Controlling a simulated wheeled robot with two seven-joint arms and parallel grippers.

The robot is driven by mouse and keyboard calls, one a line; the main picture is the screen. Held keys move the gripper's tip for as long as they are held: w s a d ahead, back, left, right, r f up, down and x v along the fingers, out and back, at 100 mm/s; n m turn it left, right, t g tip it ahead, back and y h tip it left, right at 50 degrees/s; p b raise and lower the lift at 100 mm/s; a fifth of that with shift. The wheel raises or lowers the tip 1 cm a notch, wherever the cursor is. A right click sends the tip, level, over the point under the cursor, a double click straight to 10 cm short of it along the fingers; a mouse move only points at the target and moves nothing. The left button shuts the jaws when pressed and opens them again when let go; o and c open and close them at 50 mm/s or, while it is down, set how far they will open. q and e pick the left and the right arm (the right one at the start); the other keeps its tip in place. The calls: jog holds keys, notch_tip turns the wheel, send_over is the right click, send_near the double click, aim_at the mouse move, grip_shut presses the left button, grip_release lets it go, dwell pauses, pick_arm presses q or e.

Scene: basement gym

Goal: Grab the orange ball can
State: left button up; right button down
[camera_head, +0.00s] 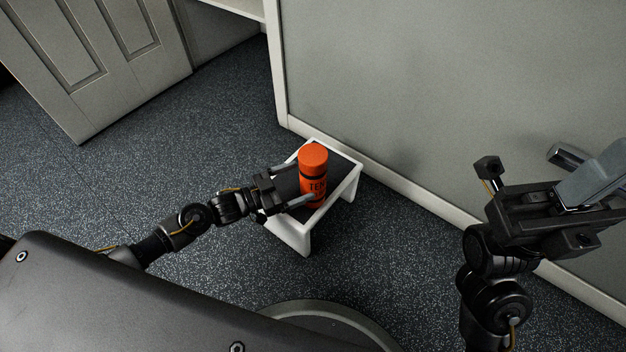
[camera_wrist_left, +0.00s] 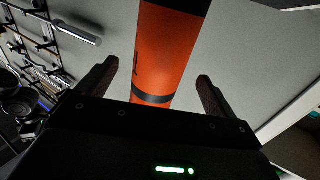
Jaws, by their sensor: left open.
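The orange ball can (camera_head: 313,176) stands upright on a small white stool with a dark top (camera_head: 345,178), close to the wall. It has a black band and dark lettering. My left gripper (camera_head: 298,187) is open at the can, with its fingers pointing toward it. In the left wrist view the can (camera_wrist_left: 168,55) rises between the two spread fingers (camera_wrist_left: 155,90), with a gap on each side. My right gripper (camera_head: 575,175) is at the right of the head view, away from the can; its jaw opening is not clear.
A grey wall (camera_head: 450,80) with a white baseboard runs right behind the stool. A panelled door (camera_head: 100,50) stands at the upper left. The speckled dark floor (camera_head: 160,190) is clear left of the stool.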

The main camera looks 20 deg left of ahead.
aim_at(313, 175)
pick_arm(q)
jog(key=b+x, duration=0.2)
jog(key=x, duration=0.3)
jog(key=shift+b, duration=0.35)
jog(key=shift+w+d+r, duration=0.1)
jog(key=shift+w+d, duration=0.05)
jog(key=shift+c, duration=0.2)
jog(key=c, duration=1.1)
jog(key=shift+r, duration=0.1)
jog(key=shift+c, duration=0.2)
